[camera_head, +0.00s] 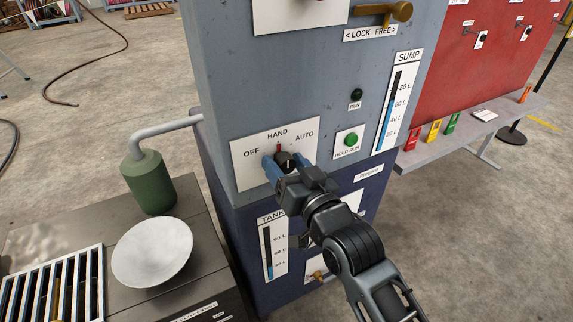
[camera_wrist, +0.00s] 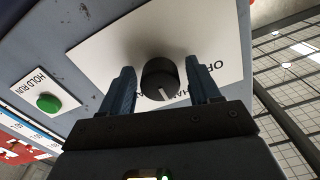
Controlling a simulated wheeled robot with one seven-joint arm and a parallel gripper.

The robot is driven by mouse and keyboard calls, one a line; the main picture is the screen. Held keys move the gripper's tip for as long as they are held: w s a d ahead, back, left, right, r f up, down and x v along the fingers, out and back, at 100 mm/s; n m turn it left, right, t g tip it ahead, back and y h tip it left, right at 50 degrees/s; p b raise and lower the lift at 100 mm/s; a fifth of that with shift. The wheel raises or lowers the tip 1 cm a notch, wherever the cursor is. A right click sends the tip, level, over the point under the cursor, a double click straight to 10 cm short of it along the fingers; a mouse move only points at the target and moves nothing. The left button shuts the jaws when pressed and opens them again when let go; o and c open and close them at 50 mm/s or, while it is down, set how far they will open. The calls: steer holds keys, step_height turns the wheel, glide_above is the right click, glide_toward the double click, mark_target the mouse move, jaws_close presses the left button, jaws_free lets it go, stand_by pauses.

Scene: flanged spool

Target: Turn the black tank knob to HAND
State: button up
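The black tank knob (camera_head: 287,158) is on a white plate (camera_head: 249,162) marked OFF, HAND and AUTO on the cabinet. A red mark sits below the word HAND. My gripper (camera_head: 285,165) is at the knob, with one blue finger on each side of it. In the wrist view the knob (camera_wrist: 160,79) lies between the fingers, with a narrow gap on both sides.
A green HOLD RUN button (camera_head: 350,139) and the SUMP gauge (camera_head: 397,100) are right of the plate. A brass lever (camera_head: 385,13) is above. A green canister (camera_head: 149,182) and a pale dish (camera_head: 152,252) stand on the bench at left.

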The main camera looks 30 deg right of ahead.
steer(key=shift+o, duration=0.3)
steer(key=s+b, duration=0.1)
steer(key=s, duration=0.7)
steer(key=shift+w, duration=0.1)
